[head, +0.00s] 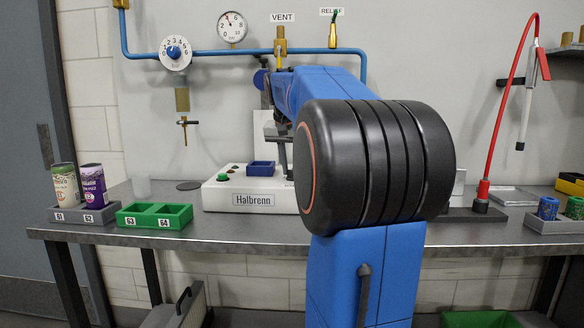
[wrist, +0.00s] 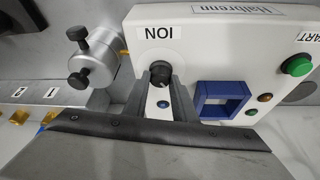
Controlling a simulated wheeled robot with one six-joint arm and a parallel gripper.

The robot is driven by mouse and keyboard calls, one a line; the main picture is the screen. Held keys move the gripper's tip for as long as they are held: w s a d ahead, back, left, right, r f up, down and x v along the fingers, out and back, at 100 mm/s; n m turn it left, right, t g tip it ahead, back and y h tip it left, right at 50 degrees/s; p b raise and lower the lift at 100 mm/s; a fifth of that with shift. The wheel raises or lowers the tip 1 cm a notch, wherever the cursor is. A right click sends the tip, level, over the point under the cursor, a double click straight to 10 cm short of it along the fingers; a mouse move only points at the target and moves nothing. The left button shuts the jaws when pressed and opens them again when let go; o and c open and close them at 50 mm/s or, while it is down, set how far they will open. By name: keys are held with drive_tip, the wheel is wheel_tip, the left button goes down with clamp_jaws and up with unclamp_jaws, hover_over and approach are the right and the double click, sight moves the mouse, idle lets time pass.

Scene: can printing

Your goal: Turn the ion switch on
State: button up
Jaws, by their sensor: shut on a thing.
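The ion switch is a dark round knob (wrist: 160,72) under an ION label (wrist: 159,33) that reads upside down in the wrist view. It sits on the white Halbrenn machine (wrist: 218,30), which also shows on the bench in the head view (head: 222,195). My gripper (wrist: 160,82) has one grey finger on each side of the knob and is shut on it. The fingertips cover part of the knob, so I cannot tell its setting. In the head view my arm hides the switch.
In the head view a green tray (head: 155,216) and two cans (head: 66,186) stand left of the machine.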

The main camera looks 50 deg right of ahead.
drive_tip(key=m, duration=0.2)
drive_tip(key=m+g, duration=0.1)
drive_tip(key=m, duration=0.1)
drive_tip(key=shift+w+m+g+h, duration=0.2)
drive_tip(key=shift+m+g+h, duration=0.1)
drive_tip(key=m+g, duration=0.1)
drive_tip(key=m, duration=0.2)
drive_tip(key=shift+w+m+g, duration=0.15)
drive_tip(key=shift+m+g, duration=0.15)
drive_tip(key=m+g, duration=0.1)
drive_tip(key=m, duration=0.2)
drive_tip(key=shift+w+m, duration=0.1)
drive_tip(key=shift+m, duration=0.2)
drive_tip(key=shift+d+m+g+y, duration=0.1)
drive_tip(key=shift+m+g+y, duration=0.55)
drive_tip(key=shift+m, duration=1.25)
drive_tip(key=o, duration=1)
drive_tip(key=shift+o, duration=0.2)
